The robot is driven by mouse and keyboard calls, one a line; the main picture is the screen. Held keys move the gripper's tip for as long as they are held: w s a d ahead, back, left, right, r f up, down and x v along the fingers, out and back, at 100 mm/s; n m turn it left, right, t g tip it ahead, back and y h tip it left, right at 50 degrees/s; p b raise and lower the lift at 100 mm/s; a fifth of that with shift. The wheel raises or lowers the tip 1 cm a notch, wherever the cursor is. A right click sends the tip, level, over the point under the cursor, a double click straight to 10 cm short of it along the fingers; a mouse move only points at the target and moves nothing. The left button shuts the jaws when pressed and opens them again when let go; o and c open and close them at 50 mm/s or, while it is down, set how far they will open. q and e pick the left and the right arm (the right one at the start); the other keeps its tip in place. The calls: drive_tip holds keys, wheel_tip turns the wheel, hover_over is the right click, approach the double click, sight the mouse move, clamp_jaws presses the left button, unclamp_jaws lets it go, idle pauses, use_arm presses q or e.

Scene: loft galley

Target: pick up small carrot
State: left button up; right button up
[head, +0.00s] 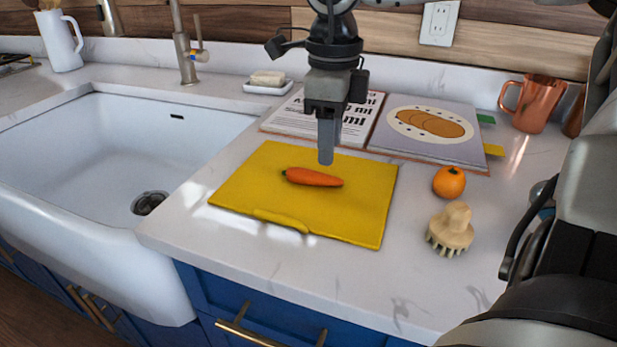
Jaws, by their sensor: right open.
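My left gripper is not in view.
An open cookbook (428,128) lies behind the board. An orange fruit (449,182) and a wooden brush (450,229) stand to the right. A copper mug (538,103) is at the back right. The white sink (75,135) is at left.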

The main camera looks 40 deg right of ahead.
sight(326, 176)
drive_tip(key=shift+a+f, duration=0.2)
drive_tip(key=shift+f, duration=2.55)
clamp_jaws()
